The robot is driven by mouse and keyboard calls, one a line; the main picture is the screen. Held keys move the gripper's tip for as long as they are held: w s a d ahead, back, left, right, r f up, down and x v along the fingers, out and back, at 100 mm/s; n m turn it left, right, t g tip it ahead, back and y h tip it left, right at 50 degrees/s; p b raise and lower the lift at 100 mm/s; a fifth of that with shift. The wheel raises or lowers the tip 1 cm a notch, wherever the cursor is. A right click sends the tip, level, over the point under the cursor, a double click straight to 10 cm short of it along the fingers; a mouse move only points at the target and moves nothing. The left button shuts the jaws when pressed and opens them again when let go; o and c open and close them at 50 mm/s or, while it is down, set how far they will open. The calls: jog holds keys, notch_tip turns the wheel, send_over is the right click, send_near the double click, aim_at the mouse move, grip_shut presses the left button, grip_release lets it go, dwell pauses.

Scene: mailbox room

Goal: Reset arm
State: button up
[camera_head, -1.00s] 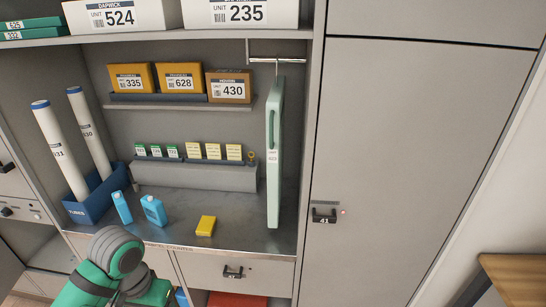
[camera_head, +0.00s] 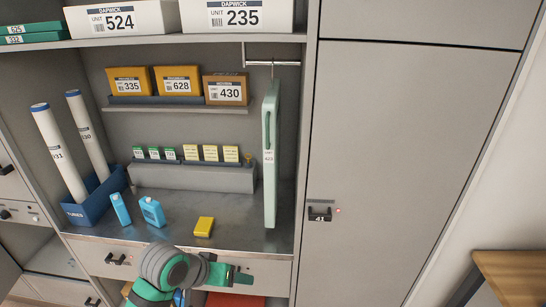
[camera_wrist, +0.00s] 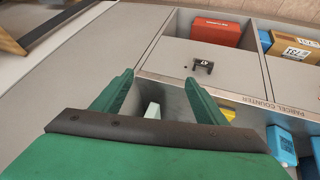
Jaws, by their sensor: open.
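My gripper (camera_wrist: 158,95) shows in the wrist view with its two green fingers spread apart and nothing between them. In the head view my gripper (camera_head: 240,273) is low in the picture, in front of the drawers below the counter (camera_head: 180,225). A yellow box (camera_head: 204,227) lies on the counter above and left of it. The gripper touches nothing that I can see. In the wrist view a drawer front with a black handle (camera_wrist: 203,67) lies beyond the fingers.
A pale green case (camera_head: 270,150) hangs from a rail at right. A tall locker door (camera_head: 400,170) is shut. A wooden surface (camera_head: 510,275) is at lower right.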

jog(key=w+d+r+n+t+h, duration=0.1)
jog(key=w+d+n+t, duration=0.3)
jog(key=d, duration=0.6)
jog(key=d+r+n+t+h, duration=0.1)
jog(key=d+t+h, duration=0.1)
jog(key=d+t, duration=0.55)
jog(key=s+f+n+g+y, duration=0.1)
jog(key=s+f+n+y, duration=0.15)
jog(key=s+f, duration=0.55)
jog(key=s+f+n+y, duration=0.2)
jog(key=s+f+y, duration=0.25)
jog(key=s, duration=0.55)
jog(key=s+a+m, duration=0.3)
jog(key=s, duration=0.7)
jog(key=s+a+m, duration=0.3)
jog(key=s+m, duration=0.1)
jog(key=s, duration=0.7)
jog(key=shift+a, duration=0.15)
jog(key=shift+m+g, duration=0.25)
